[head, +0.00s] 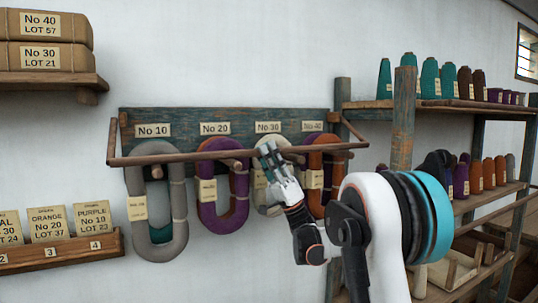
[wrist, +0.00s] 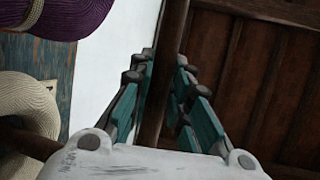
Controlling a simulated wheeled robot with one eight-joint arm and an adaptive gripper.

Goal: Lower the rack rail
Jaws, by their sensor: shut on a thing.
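The rack rail (head: 200,156) is a long brown wooden bar. It runs across the front of the yarn rack, over the upper parts of the hanging hanks, with short arms at both ends. My gripper (head: 268,155) is on the rail right of its middle, in front of the No 30 place. In the wrist view the rail (wrist: 167,65) passes between the two teal-padded fingers of my gripper (wrist: 163,85), which are shut on it. The fingers hide a short part of the rail in the head view.
The rack board (head: 185,116) carries labels No 10 to No 40. Pegs hold a grey hank (head: 178,215), a purple and orange hank (head: 208,200), a cream hank and an orange and purple hank. Shelves with cones (head: 430,78) stand right; a card shelf (head: 60,252) is lower left.

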